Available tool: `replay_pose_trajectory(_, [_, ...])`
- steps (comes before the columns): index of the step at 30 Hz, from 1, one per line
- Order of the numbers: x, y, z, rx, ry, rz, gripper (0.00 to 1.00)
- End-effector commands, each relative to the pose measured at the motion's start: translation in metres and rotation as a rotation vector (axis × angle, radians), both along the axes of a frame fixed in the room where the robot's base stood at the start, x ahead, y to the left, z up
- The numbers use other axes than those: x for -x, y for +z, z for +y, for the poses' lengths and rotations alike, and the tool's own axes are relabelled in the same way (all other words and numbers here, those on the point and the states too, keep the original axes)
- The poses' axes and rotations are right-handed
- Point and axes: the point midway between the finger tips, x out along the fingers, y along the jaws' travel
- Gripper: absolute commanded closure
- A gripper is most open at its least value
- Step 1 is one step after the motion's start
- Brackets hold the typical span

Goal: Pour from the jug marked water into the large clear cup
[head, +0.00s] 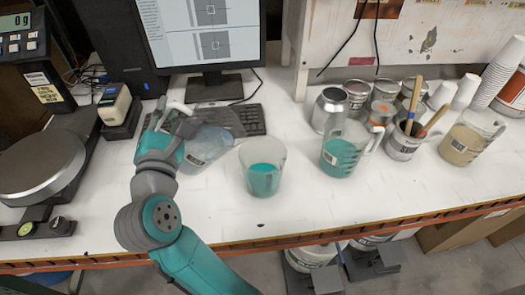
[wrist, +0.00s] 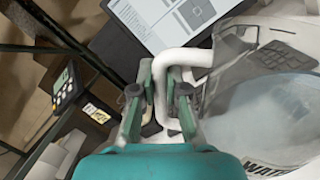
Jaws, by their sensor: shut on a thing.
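My gripper (head: 176,124) is shut on the white handle of the clear jug marked water (head: 208,146). In the wrist view, both fingers of my gripper (wrist: 163,85) close around the handle (wrist: 180,57), and the jug (wrist: 265,120) shows pale liquid and part of the word WATER. In the head view the jug leans to the right, its body just left of the large clear cup (head: 264,158). The cup stands upright with teal liquid in its lower part. No stream between jug and cup is visible. I cannot tell the jug's height above the table.
A jug of teal liquid (head: 345,152) stands right of the cup, and a jug of beige liquid (head: 468,137) farther right. Cans, a tool-filled pot (head: 402,143) and stacked cups stand between and behind. A keyboard (head: 250,119) and monitor are behind; a scale (head: 40,160) is left.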

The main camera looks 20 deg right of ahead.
Motion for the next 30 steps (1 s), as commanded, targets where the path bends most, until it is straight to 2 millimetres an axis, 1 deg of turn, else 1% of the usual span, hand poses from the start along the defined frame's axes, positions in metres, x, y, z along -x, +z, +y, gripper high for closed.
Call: replay_pose_trajectory(30, [0.005, 0.015, -0.009, -0.084, -0.001, -0.049, 1.00])
